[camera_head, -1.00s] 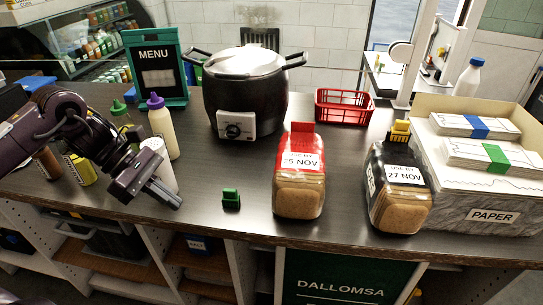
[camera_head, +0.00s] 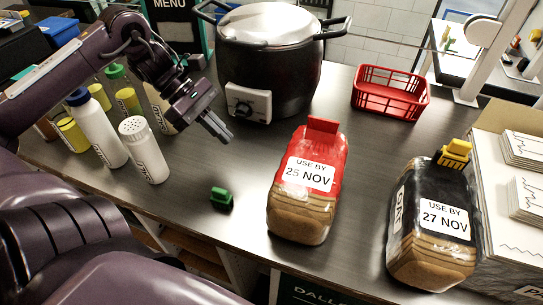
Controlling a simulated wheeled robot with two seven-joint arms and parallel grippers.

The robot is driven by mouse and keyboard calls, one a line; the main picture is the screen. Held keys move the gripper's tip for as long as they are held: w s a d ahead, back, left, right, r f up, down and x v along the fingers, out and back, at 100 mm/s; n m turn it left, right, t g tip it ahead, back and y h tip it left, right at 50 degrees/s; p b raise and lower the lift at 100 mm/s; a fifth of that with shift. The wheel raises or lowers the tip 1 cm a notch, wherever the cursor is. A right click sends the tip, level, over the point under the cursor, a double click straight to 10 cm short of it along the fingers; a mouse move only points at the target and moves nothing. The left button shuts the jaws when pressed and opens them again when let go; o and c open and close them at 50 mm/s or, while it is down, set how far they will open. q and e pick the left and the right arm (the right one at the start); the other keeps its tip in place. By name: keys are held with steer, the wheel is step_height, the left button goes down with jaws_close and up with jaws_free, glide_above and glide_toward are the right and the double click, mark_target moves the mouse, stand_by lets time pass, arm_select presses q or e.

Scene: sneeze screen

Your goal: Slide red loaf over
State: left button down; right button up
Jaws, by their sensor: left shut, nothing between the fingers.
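The red loaf (camera_head: 309,183) is a bagged bread with a red top and a label reading "USE BY 25 NOV". It lies on the dark counter (camera_head: 250,165) right of the middle. My left gripper (camera_head: 222,133) is shut and empty. It is in the air to the upper left of the red loaf, apart from it, in front of the black cooker. My right gripper is not in view.
A black bagged loaf (camera_head: 433,225) marked "27 NOV" lies to the right, by a paper box (camera_head: 492,165). A green clip (camera_head: 221,198) lies left of the red loaf. A black cooker (camera_head: 268,75) and red basket (camera_head: 389,95) stand behind. Several bottles, including a white shaker (camera_head: 144,150), stand left.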

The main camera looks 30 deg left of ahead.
arm_select(q)
steer(key=b+x, duration=0.4)
steer(key=x, duration=0.1)
steer(key=shift+d+f+b, duration=0.2)
steer(key=shift+f+b, duration=0.05)
steer(key=shift+b, duration=0.15)
steer(key=shift+d+f, duration=0.2)
steer(key=shift+f, duration=0.05)
steer(key=d, duration=0.1)
steer(key=d+f, duration=0.1)
steer(key=d, duration=0.1)
steer(key=d+p, duration=0.1)
steer(key=shift+w+d+f, duration=0.15)
steer(key=shift+w+f, duration=0.15)
steer(key=shift+w, duration=0.1)
steer(key=shift+w+d+f+p, duration=0.15)
steer(key=shift+d+p, duration=0.2)
steer(key=shift+d, duration=0.5)
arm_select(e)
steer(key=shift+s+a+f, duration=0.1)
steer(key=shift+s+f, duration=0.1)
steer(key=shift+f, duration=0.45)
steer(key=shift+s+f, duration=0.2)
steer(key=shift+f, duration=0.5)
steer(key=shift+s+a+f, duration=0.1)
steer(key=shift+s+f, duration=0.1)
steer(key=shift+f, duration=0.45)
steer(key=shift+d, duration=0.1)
